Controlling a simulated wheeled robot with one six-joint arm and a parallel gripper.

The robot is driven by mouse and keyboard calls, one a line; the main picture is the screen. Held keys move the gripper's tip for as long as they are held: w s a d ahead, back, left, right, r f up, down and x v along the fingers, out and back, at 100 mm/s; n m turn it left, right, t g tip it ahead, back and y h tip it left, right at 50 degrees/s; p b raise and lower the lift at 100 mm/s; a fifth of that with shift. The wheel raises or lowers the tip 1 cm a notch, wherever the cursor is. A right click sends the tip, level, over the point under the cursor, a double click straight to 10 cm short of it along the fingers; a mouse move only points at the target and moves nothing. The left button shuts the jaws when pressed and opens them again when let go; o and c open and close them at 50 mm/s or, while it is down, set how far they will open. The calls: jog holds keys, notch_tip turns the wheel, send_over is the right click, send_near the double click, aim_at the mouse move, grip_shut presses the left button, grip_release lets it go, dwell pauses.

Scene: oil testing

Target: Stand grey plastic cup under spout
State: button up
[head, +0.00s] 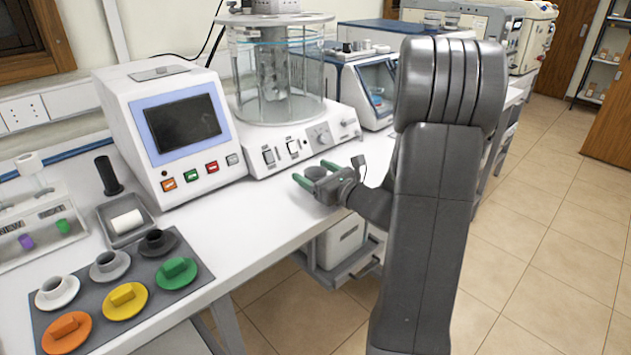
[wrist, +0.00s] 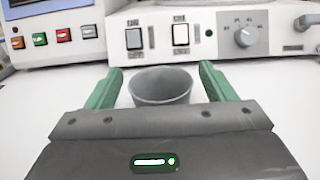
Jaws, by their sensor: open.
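A grey plastic cup (wrist: 162,92) stands upright on the white bench, mouth up and empty-looking. My gripper (wrist: 160,69) is open, with one green finger on each side of the cup. A gap shows between the cup and each finger in the wrist view. In the head view my gripper (head: 315,174) is low over the bench near its front edge, and the cup (head: 316,172) shows partly between the fingers. A grey nozzle-like fitting (wrist: 308,21) shows at the right edge of the wrist view; I cannot tell whether it is the spout.
A white machine with a glass bath (head: 280,75) stands behind the cup; its switches and knob face me. A console with a screen (head: 172,130) is to its left. A grey mat (head: 190,250) with saucers, cups and coloured blocks lies at front left. The bench between is clear.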

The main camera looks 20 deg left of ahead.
jog(key=shift+x, duration=0.95)
jog(key=shift+c, duration=0.5)
jog(key=c, duration=1)
jog(key=shift+r, duration=0.1)
